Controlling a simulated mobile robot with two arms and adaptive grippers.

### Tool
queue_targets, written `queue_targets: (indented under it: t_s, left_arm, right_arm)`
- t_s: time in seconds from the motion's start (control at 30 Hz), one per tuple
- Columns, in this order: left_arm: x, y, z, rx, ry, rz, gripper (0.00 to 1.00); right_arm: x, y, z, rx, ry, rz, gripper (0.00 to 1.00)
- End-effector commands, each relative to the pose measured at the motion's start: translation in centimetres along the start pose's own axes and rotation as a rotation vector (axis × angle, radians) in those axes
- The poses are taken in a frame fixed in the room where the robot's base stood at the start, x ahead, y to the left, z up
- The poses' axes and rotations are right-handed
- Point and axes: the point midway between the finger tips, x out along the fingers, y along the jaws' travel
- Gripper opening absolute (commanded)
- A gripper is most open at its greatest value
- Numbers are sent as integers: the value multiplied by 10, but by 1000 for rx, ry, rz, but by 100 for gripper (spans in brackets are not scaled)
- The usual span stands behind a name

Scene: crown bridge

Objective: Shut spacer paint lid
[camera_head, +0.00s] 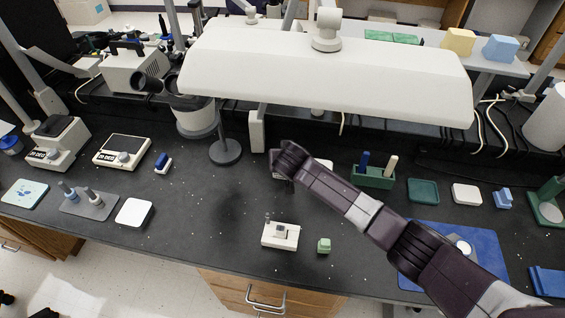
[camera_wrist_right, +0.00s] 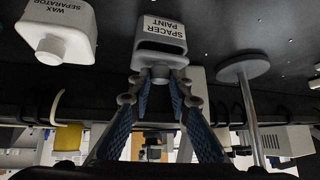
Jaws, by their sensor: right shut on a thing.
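My right gripper (camera_wrist_right: 160,88) is shut on this part. I cannot tell whether the lid is fully seated. My left gripper is not in view.
A white wax separator container (camera_wrist_right: 55,30) stands beside the spacer paint. A round-based stand (camera_head: 225,152) is to the left, under the long white lamp hood (camera_head: 325,75).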

Motion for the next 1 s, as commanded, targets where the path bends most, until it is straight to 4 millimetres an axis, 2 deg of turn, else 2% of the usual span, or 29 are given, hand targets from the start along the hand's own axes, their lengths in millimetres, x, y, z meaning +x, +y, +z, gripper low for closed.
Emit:
queue_targets:
  t_s: [0.03,0.33,0.57,0.6,0.73,1.0]
  left_arm:
    - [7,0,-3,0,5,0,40]
    - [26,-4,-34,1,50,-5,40]
    - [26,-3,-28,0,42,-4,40]
    - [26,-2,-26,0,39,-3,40]
    - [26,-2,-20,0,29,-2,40]
    - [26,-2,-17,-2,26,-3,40]
  right_arm:
    - [4,-1,8,-5,24,3,0]
    - [7,-1,14,-32,157,24,0]
    - [6,-1,12,-37,176,28,0]
    - [6,-1,12,-37,176,28,20]
    - [6,-1,12,-37,175,28,34]
    - [6,-1,12,-37,176,28,36]
